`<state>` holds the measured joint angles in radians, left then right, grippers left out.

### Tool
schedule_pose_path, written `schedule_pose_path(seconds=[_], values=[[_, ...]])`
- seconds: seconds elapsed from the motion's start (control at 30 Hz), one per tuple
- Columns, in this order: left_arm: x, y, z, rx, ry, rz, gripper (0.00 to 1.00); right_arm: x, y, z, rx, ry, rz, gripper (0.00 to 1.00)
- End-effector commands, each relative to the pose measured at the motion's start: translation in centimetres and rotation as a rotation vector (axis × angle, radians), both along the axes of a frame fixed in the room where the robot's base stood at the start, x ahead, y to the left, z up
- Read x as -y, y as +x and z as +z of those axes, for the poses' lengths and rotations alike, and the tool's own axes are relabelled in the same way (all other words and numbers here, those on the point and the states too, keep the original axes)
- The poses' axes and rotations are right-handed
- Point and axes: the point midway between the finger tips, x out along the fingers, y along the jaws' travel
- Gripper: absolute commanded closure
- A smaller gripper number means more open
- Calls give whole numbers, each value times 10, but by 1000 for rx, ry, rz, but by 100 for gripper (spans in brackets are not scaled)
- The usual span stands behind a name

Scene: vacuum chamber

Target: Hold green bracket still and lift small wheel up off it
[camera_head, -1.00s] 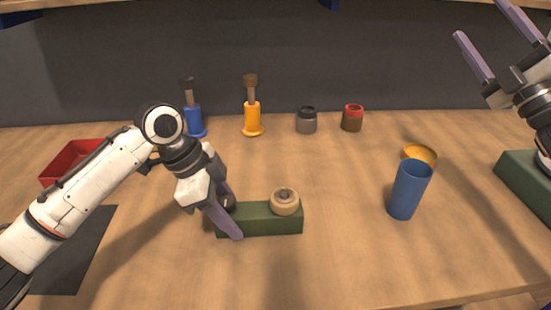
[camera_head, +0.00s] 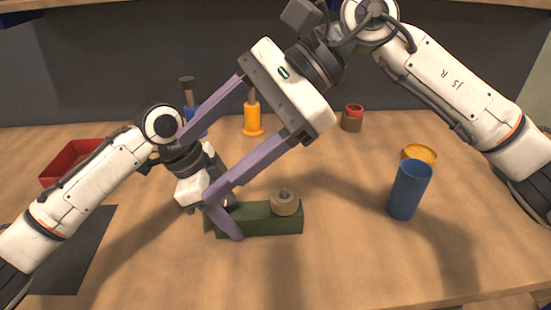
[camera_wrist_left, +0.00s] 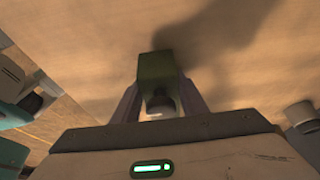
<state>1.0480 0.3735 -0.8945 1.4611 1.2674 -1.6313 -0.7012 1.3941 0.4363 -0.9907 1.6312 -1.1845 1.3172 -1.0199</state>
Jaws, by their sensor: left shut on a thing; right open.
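The green bracket (camera_head: 262,219) lies on the table as a long low block. A tan round wheel (camera_head: 286,204) with a raised hub sits on its right end. My left gripper (camera_head: 229,218) is shut on the bracket's left end. In the left wrist view its fingers flank the bracket (camera_wrist_left: 157,67), and a dark round part (camera_wrist_left: 160,101) lies between them; it is mostly hidden in the head view. My right gripper (camera_head: 198,166) is open and empty, its fingers slanting down-left across the left gripper, well left of the tan wheel.
A blue cup (camera_head: 409,190) and an orange bowl (camera_head: 420,154) stand to the right. An orange-handled tool (camera_head: 253,120), a blue-handled tool (camera_head: 193,117) and a red-lidded jar (camera_head: 352,118) stand behind. A red tray (camera_head: 72,161) is at left. Table between bracket and cup is clear.

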Motion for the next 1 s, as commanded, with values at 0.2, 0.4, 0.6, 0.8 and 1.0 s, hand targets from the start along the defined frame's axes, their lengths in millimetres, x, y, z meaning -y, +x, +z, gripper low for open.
schedule_pose_path(seconds=[0.2,0.4,0.6,0.8,1.0], values=[[0,0,-1,1,-1,1,82,33,7,-57,476,-616,273,35],[0,1,-1,1,-1,1,82,72,32,-53,689,-975,375,35],[0,1,-1,1,-1,2,82,85,41,-54,736,-1075,395,35],[0,1,-1,1,-1,2,82,90,51,-83,731,-1070,395,35],[0,1,0,1,-1,2,82,96,65,-119,730,-1070,395,35]])
